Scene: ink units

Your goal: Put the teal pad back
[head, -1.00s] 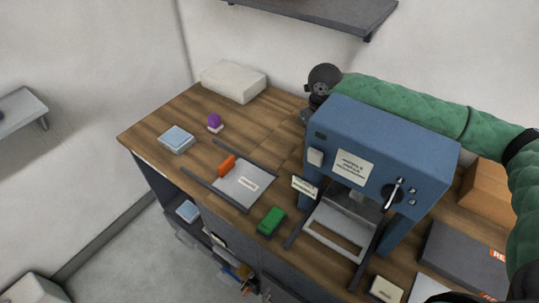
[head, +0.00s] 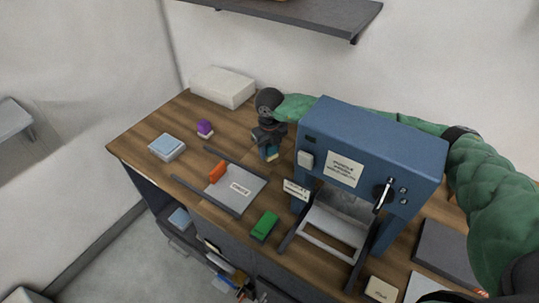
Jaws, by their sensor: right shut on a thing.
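The teal pad (head: 272,153) shows as a small teal patch at the tips of my right gripper (head: 268,146). This gripper is shut on the pad, pointing down just left of the blue press and behind the grey plate. Its fingers hide most of the pad, and I cannot tell whether the pad touches the table. The right arm, in a green sleeve, reaches in from the right behind the press. My left gripper is not in view.
The blue press (head: 372,145) stands right of the gripper. A grey plate (head: 236,188) with an orange block (head: 217,172) lies between dark rails. A green pad (head: 264,225), purple item (head: 205,128), light-blue pad (head: 167,145) and white box (head: 223,87) stand around. Table is bare between them.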

